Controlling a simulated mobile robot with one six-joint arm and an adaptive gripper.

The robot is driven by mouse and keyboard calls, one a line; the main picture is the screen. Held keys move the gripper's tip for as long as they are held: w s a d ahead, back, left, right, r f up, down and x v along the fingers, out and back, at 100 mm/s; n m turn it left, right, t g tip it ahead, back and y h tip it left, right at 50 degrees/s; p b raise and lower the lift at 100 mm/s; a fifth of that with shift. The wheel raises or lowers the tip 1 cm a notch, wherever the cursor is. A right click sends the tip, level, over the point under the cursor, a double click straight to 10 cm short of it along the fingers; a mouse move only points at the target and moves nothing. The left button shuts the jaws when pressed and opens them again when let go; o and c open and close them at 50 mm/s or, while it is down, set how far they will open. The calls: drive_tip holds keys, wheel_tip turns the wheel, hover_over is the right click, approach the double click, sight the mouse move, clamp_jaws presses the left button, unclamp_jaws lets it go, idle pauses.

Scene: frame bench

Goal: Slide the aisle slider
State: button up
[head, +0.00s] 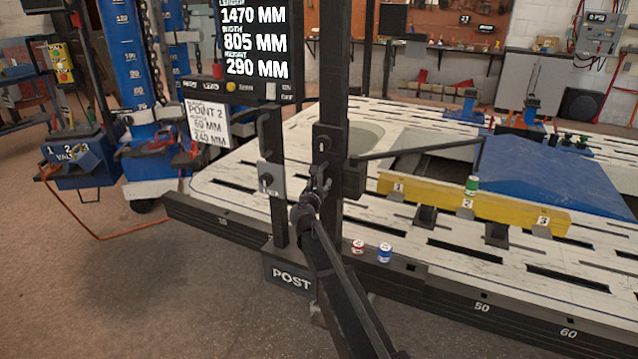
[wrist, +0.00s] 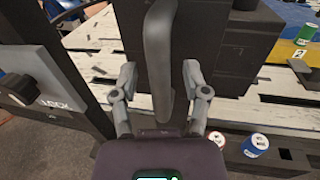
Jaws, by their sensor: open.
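A dark slider block (wrist: 225,45) sits on the black upright post (head: 333,60). A dark vertical bar handle (wrist: 160,45) stands out from it in the wrist view. No label names it as the aisle slider. My gripper (wrist: 158,72) is open, with one finger on each side of the handle and gaps visible on both sides. In the head view my gripper (head: 318,188) is at the post, and my arm hides the post's lower part. A grey LOCK plate with a black knob (wrist: 20,88) is left of the gripper.
A thin pointer arm (head: 420,149) reaches right from the post over the bench (head: 240,165). A yellow beam (head: 420,192) carries a green can (head: 472,185). Red (head: 358,247) and blue (head: 385,253) cans stand near the bench edge. A screen (head: 252,45) reads 1470, 805, 290 MM.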

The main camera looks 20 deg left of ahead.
clamp_jaws()
drive_tip(key=shift+r, duration=0.2)
idle(0.3)
wheel_tip(320, 180, up, 24)
drive_tip(key=p, duration=2.4)
drive_tip(key=shift+f, duration=0.2)
drive_tip(key=shift+w, duration=0.1)
unclamp_jaws()
drive_tip(key=shift+s, duration=0.2)
